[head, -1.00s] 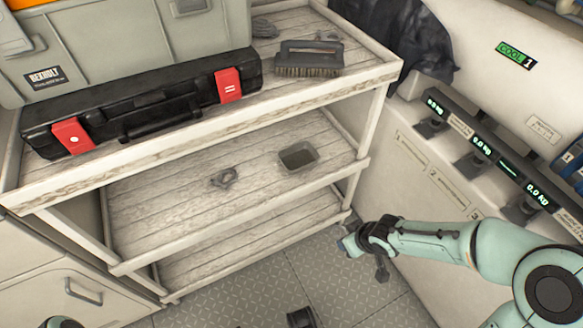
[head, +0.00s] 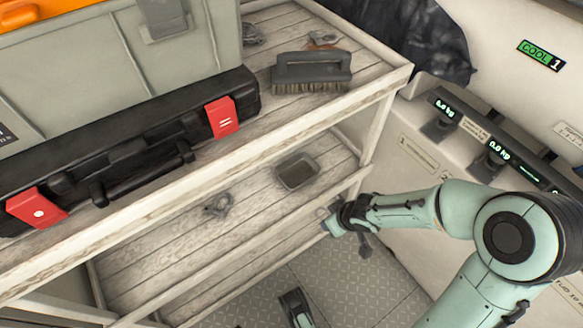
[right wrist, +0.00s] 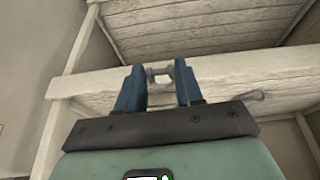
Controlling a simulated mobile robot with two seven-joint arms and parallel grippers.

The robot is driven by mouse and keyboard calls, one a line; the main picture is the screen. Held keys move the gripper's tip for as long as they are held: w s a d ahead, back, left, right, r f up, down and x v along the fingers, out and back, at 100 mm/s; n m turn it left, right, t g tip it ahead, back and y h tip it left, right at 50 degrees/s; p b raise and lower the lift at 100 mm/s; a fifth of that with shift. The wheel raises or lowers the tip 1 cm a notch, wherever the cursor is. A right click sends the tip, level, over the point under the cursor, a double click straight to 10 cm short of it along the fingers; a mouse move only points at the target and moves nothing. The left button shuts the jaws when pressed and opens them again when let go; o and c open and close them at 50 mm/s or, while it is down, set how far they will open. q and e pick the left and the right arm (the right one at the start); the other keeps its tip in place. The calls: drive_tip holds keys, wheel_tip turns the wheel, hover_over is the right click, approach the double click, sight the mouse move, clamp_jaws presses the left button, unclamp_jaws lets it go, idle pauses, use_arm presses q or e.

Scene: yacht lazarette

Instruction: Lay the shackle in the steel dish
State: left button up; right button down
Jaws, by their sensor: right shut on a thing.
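The steel dish (head: 297,171) is a small grey rectangular tray with a raised rim, towards the right end of the middle shelf. It looks empty. My right gripper (head: 331,217) is in front of that shelf's right end, below and right of the dish and apart from it. In the right wrist view the two blue fingers (right wrist: 160,88) are shut on a small grey metal piece, the shackle (right wrist: 160,74), held at their tips. Its lower part is hidden between the fingers.
A grey knotted item (head: 217,204) lies left of the dish on the middle shelf (head: 165,245). The top shelf overhangs, carrying a black case (head: 130,150), a grey bin (head: 95,70) and a brush (head: 312,70). A shelf post (head: 378,135) stands right of the dish.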

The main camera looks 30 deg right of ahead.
drive_tip(key=w+p, duration=0.4)
drive_tip(key=w, duration=0.1)
drive_tip(key=shift+r, duration=0.15)
drive_tip(key=w, duration=0.2)
drive_tip(key=w+p, duration=0.1)
drive_tip(key=w, duration=0.3)
drive_tip(key=shift+w+a+p, duration=0.15)
drive_tip(key=shift+a+p, duration=0.1)
drive_tip(key=shift+p, duration=0.15)
approach(294, 185)
drive_tip(key=x, duration=0.2)
drive_tip(key=shift+w+d, duration=0.1)
drive_tip(key=shift+w, duration=0.7)
drive_tip(key=shift+f+b, duration=0.65)
drive_tip(key=shift+f, duration=1.3)
drive_tip(key=shift+r, duration=0.1)
use_arm(q)
drive_tip(key=w+d+r+t, duration=0.1)
drive_tip(key=w+r+t, duration=0.1)
drive_tip(key=w+r, duration=0.4)
drive_tip(key=shift+w+d+r+m+t, duration=0.3)
drive_tip(key=shift+d+r+t, duration=0.1)
drive_tip(key=shift+r, duration=0.45)
drive_tip(key=shift+f, duration=0.1)
